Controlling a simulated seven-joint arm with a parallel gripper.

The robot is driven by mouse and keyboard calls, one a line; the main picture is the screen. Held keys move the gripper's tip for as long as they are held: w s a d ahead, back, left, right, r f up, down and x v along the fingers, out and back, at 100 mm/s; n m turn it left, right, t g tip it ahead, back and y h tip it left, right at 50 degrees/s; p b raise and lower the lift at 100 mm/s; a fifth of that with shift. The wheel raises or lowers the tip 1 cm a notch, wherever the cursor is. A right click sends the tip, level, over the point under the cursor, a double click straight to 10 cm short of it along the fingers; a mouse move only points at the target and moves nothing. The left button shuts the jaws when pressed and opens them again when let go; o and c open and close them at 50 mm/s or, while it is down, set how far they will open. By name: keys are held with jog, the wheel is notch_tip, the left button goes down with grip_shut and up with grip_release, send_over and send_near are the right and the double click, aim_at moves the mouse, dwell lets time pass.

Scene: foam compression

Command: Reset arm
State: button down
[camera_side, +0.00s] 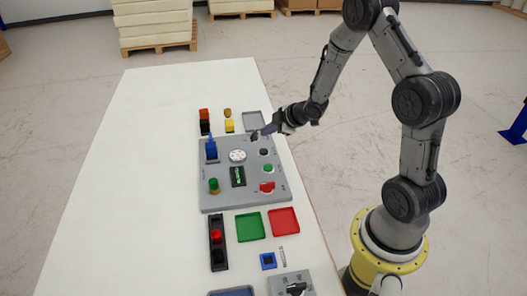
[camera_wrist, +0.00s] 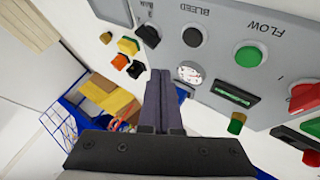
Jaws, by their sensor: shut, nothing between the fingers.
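My gripper (camera_side: 257,134) is over the far right part of the grey control panel (camera_side: 218,196), near its upper right corner. In the wrist view my gripper's two fingers (camera_wrist: 160,74) lie side by side, shut with nothing between them. The panel carries a white gauge (camera_side: 237,155), a blue lever (camera_side: 211,150), a green knob (camera_side: 213,186), a green button (camera_side: 268,168) and a red switch (camera_side: 267,187). In the wrist view the panel shows the words FLOW and BLEED, and a dark button (camera_wrist: 192,36) by BLEED. Whether the fingertips touch the panel cannot be told.
Small orange, black and yellow blocks (camera_side: 229,126) and a grey tray (camera_side: 252,121) lie beyond the panel. Green (camera_side: 250,227) and red (camera_side: 284,221) trays and a black holder (camera_side: 218,254) lie nearer. The white table's (camera_side: 125,190) left side is clear.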

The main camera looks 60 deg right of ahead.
jog(key=shift+w+a+r, duration=0.15)
jog(key=shift+a, duration=0.15)
jog(key=w+a+r+n+t, duration=0.1)
jog(key=a+r+t, duration=0.15)
jog(key=r, duration=0.55)
jog(key=w+a+r+n+t, duration=0.15)
jog(key=a+r, duration=0.25)
jog(key=r, duration=0.5)
jog(key=s+a+r+m+h, duration=0.1)
jog(key=s+a+r+m, duration=0.25)
jog(key=s+r, duration=0.5)
jog(key=s+a+r+m+g, duration=0.1)
jog(key=s+a+m, duration=0.1)
jog(key=s, duration=0.4)
jog(key=s+a+r+m+g, duration=0.2)
jog(key=s, duration=0.3)
jog(key=s+a+f+m+g+y, duration=0.1)
jog(key=s+a+f+m+g, duration=0.1)
jog(key=s+f, duration=0.5)
jog(key=s+m+g, duration=0.1)
jog(key=s+g, duration=0.1)
jog(key=s, duration=0.2)
jog(key=shift+s+g, duration=0.2)
jog(key=shift+g, duration=0.1)
